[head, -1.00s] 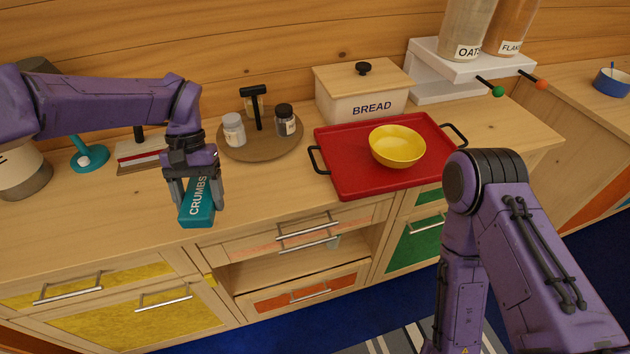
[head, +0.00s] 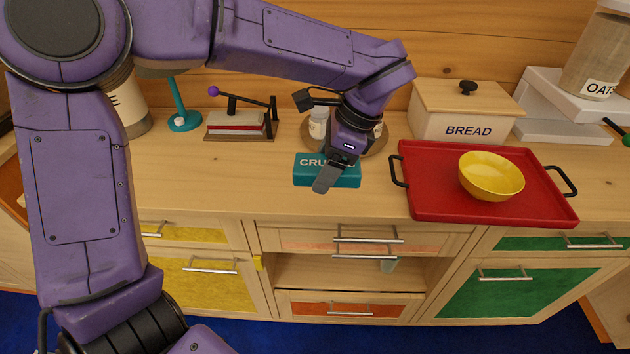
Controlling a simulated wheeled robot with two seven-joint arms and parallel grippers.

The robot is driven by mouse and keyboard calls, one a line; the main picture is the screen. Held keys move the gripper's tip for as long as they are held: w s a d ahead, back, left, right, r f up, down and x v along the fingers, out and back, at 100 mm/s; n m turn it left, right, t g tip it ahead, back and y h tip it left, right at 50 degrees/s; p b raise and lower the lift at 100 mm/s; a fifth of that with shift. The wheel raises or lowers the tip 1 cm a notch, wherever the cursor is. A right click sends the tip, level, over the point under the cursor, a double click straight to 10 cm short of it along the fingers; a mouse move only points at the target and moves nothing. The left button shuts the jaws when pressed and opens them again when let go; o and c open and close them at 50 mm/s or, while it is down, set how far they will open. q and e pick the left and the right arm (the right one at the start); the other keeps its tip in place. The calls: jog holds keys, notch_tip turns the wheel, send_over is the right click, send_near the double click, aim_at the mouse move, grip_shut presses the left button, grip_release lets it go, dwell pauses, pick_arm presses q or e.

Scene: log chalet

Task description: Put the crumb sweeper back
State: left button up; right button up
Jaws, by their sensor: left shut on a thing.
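The crumb sweeper (head: 308,178) is a teal block with white lettering, partly hidden by my gripper; "CRU" is readable. It lies crosswise to the view, over the wooden counter just in front of the round turntable. My left gripper (head: 328,178) reaches it from above and is shut on it. I cannot tell whether its underside touches the counter. My right gripper is not in view.
A red tray (head: 425,208) with a yellow bowl (head: 492,172) stands to the right, with a bread box (head: 440,128) behind. A round turntable (head: 374,150) with jars is just behind the gripper. An open compartment (head: 330,272) lies below the counter. Bare counter (head: 200,180) extends left.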

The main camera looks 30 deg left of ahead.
aim_at(316, 154)
pick_arm(q)
jog(key=w+a+f+p, duration=0.4)
jog(key=w+a+f, duration=0.4)
jog(key=f, duration=0.1)
jog(key=shift+w+a, duration=0.25)
jog(key=shift+a, duration=0.05)
notch_tip(316, 154, down, 2)
jog(key=shift+f+p, duration=0.25)
jog(key=shift+p, duration=0.4)
jog(key=shift+f, duration=0.3)
jog(key=shift+f+b, duration=0.25)
jog(key=shift+b, duration=0.15)
jog(key=o, duration=1.1)
jog(key=shift+r, duration=0.1)
